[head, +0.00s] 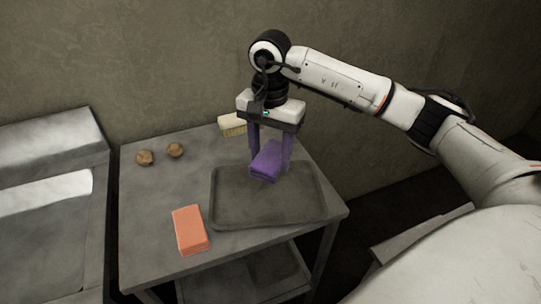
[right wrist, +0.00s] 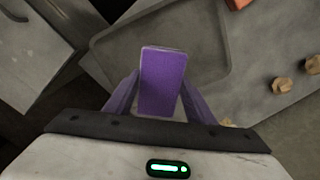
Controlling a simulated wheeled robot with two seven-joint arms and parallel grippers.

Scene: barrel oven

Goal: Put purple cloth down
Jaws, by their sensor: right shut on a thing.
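The purple cloth (head: 266,160) is a folded block held between the purple fingers of my right gripper (head: 270,158). In the head view it hangs over the back part of the grey tray (head: 225,215) on the metal table. I cannot tell whether the cloth touches the tray. In the right wrist view the cloth (right wrist: 163,82) sits between the two fingers, with the tray (right wrist: 225,50) beyond it. My right gripper is shut on the cloth. My left gripper is not in view.
An orange block (head: 190,230) lies on the table (head: 150,200) left of the tray. Two small brown lumps (head: 145,158) (head: 175,150) lie at the back left. A pale-bristled brush (head: 232,124) is at the back edge. A metal unit (head: 50,230) stands at the left.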

